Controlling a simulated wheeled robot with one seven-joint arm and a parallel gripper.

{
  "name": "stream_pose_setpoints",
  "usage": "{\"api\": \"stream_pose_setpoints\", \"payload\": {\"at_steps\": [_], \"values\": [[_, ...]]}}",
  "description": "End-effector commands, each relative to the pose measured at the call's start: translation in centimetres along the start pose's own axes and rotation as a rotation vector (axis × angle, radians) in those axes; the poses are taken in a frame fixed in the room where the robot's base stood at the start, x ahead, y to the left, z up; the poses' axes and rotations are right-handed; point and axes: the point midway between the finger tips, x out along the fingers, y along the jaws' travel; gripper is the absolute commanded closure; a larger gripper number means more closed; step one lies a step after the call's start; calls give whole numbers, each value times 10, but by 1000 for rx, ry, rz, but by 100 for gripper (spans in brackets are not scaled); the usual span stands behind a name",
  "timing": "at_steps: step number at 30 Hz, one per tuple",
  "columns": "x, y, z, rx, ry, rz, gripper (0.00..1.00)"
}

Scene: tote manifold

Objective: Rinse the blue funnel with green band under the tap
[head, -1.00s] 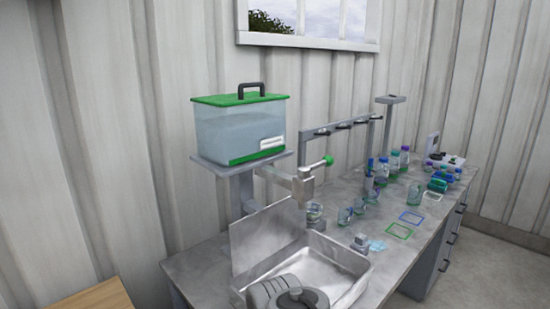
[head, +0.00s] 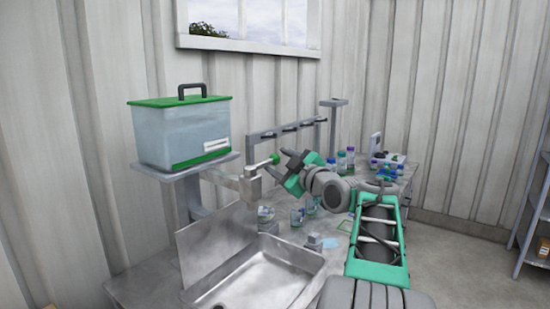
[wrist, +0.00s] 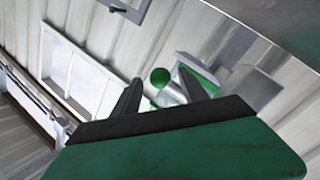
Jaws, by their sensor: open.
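The tap (head: 250,186) is a grey metal body above the sink, with a lever ending in a round green knob (head: 275,158). My gripper (head: 283,168) is open and empty, close to the right of that knob. In the wrist view, the green knob (wrist: 160,76) appears between and beyond the two dark fingertips (wrist: 158,90); I cannot tell whether they touch it. No water shows under the tap. I cannot make out the blue funnel with green band; my arm hides part of the bench.
The metal sink (head: 262,275) looks empty. A water tank (head: 183,135) with a green lid stands on a raised shelf at left. A rack (head: 285,132) stands behind my gripper. Several glass jars and bottles (head: 350,157) crowd the bench; a shelf unit (head: 530,215) is at far right.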

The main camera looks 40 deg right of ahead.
Motion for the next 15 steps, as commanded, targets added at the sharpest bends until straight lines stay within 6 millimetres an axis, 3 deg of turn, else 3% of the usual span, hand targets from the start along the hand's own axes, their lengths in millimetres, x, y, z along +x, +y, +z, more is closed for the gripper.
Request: {"api": "stream_pose_setpoints", "payload": {"at_steps": [6,13,15], "values": [[26,0,-1,1,-1,-1,49],[27,0,0,1,-2,0,49],[27,0,0,1,-2,-1,54]]}}
